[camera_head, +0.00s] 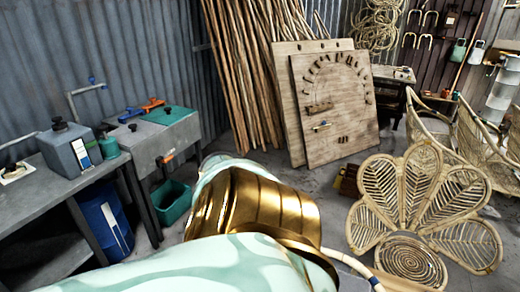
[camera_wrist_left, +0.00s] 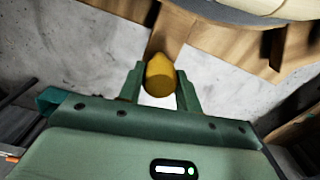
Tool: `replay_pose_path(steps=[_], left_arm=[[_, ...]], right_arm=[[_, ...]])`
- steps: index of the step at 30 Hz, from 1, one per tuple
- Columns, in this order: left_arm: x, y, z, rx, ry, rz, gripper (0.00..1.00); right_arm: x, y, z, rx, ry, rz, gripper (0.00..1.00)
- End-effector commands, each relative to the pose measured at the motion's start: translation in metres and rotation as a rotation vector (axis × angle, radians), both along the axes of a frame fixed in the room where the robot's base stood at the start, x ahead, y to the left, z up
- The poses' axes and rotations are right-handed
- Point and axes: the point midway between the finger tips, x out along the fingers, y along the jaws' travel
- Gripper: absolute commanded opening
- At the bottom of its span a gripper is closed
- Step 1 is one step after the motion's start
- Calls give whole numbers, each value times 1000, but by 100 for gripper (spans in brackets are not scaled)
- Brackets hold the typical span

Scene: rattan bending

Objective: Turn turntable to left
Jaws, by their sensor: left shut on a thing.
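In the left wrist view, my left gripper (camera_wrist_left: 160,70) is shut on a yellow rounded handle (camera_wrist_left: 160,80), with one green finger on each side of it. A wooden bar (camera_wrist_left: 172,32) runs from behind the handle up to wider wooden parts. A pale rounded piece (camera_wrist_left: 265,6) shows at the top edge; I cannot tell whether it is part of the turntable. In the head view my own gold and pale green arm covers the lower middle and hides the left gripper and the handle. My right gripper is not in view.
A petal-shaped rattan chair back (camera_head: 420,205) stands at the right in the head view. Wooden boards (camera_head: 340,100) and rattan poles (camera_head: 245,70) lean at the back. A workbench (camera_head: 60,185), blue barrel (camera_head: 105,222) and green bin (camera_head: 170,203) stand at the left.

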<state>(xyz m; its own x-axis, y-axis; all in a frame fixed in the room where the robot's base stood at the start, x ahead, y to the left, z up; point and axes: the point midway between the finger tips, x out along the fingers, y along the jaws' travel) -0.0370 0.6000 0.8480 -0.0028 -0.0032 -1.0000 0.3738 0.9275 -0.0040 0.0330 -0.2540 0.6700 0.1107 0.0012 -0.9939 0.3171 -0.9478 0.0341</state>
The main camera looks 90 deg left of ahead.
Motion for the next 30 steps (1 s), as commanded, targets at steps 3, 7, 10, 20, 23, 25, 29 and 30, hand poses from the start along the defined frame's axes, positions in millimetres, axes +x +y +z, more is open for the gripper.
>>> replay_pose_path(steps=[3, 7, 10, 20, 23, 25, 29, 30], left_arm=[[2, 4, 1, 7, -4, -6, 0], [3, 4, 1, 9, -5, -7, 0], [3, 5, 1, 11, -5, -7, 37], [2, 3, 1, 7, -3, -4, 56], [2, 3, 7, 7, -3, -4, 56], [1, 4, 17, 7, -2, -4, 56], [1, 4, 49, 7, -1, -5, 56], [1, 4, 60, 6, 0, -6, 56]], right_arm=[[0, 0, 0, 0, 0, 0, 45], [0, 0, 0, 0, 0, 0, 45], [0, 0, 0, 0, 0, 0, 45], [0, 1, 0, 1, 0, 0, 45], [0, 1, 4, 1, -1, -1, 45], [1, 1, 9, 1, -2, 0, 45], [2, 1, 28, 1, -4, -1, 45], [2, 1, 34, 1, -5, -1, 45]])
